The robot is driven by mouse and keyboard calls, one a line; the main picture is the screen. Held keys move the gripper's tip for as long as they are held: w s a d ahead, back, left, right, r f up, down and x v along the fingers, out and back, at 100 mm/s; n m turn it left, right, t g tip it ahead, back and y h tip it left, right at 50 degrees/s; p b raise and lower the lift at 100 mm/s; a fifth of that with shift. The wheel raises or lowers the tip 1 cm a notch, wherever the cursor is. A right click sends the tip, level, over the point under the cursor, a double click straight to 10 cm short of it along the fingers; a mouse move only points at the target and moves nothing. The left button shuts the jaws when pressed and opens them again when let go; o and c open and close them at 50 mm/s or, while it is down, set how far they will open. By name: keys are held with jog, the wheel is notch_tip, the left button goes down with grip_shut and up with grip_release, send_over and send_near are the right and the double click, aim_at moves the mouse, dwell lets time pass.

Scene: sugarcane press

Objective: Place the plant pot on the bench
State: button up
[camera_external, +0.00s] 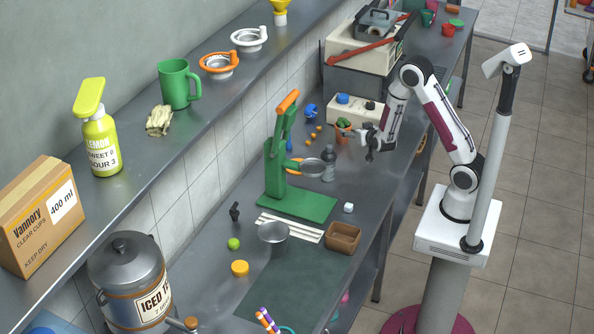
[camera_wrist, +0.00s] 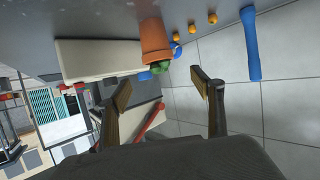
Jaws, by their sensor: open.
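The terracotta plant pot (camera_external: 342,134) with a small green plant stands upright on the metal bench (camera_external: 345,205), towards its back half. In the wrist view the pot (camera_wrist: 154,40) appears upside down, ahead of the fingertips and roughly between them. My gripper (camera_external: 362,138) is just to the right of the pot in the external view. In the wrist view my gripper (camera_wrist: 161,80) is open, its two fingers wide apart with nothing between them. Whether a fingertip touches the pot cannot be told.
A cream box with a blue item (camera_external: 355,108) stands behind the pot. Several small orange balls (camera_external: 312,135) and a grey bottle (camera_external: 328,163) lie or stand to its left. The green press (camera_external: 280,165) stands nearer the camera. A dark green mat (camera_external: 295,290) lies on the near bench.

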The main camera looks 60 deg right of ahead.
jog(key=s+a+r+n+y, duration=0.35)
jog(key=a+r, duration=0.35)
jog(key=a, duration=0.3)
jog(key=s+a+r+n+y, duration=0.2)
jog(key=a+r+y, duration=0.35)
jog(key=a, duration=0.35)
jog(key=s+a+r+n+g, duration=0.1)
jog(key=s+a+r+g, duration=0.1)
jog(key=s, duration=0.9)
jog(key=s+a+r+n+g, duration=0.2)
jog(key=s+r, duration=0.1)
jog(key=s, duration=0.9)
jog(key=shift+s+a, duration=0.2)
